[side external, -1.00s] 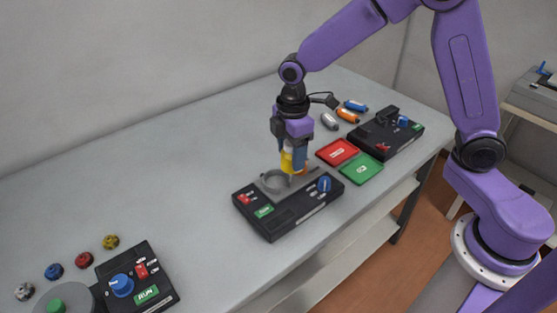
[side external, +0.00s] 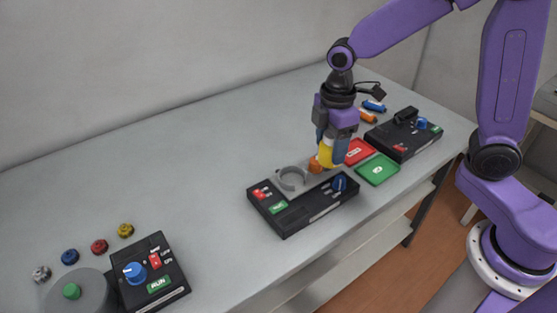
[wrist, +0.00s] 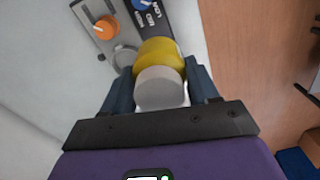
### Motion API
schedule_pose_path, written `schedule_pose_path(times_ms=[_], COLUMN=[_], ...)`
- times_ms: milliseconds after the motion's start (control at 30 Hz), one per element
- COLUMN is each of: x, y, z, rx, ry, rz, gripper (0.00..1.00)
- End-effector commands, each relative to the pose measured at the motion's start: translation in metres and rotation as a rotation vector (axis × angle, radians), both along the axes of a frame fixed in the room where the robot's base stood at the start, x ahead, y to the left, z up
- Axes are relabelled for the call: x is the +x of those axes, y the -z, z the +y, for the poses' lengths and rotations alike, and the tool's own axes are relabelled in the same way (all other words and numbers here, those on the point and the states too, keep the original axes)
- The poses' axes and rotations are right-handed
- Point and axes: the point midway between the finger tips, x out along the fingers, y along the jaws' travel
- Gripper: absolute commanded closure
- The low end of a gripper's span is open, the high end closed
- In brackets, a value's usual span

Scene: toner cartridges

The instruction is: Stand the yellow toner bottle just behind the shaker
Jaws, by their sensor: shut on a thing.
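The yellow toner bottle (side external: 326,156) is held between the fingers of my gripper (side external: 331,145). In the wrist view my gripper (wrist: 158,75) is shut on the bottle (wrist: 157,52), whose pale grey end faces the camera. The device with a grey ring, which looks like the shaker (side external: 292,212), has a black panel, a green RUN button and an orange knob (side external: 314,165). The bottle is to the right of the ring, close beside the orange knob. The shaker also shows in the wrist view (wrist: 165,18). The bottle's lower end is partly hidden, so I cannot tell whether it touches anything.
A red tray (side external: 360,151) and a green tray (side external: 377,169) lie right of the bottle. Another black device (side external: 402,137) and small bottles (side external: 373,105) are farther back. A disc device with a black panel (side external: 160,276) and several coloured knobs are front left. The table's middle left is clear.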

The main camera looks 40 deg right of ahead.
Motion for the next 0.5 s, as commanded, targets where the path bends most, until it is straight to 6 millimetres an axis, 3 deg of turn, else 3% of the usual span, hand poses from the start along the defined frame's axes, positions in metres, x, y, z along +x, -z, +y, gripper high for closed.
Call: schedule_pose_path(times_ms=[300,500], x=[0.059,0.081], y=[0.02,0.03], z=[-0.004,-0.011], rx=[-0.001,0.0], ry=[0.0,-0.003], rz=[0.001,0.0], gripper=[0.73,0.73])
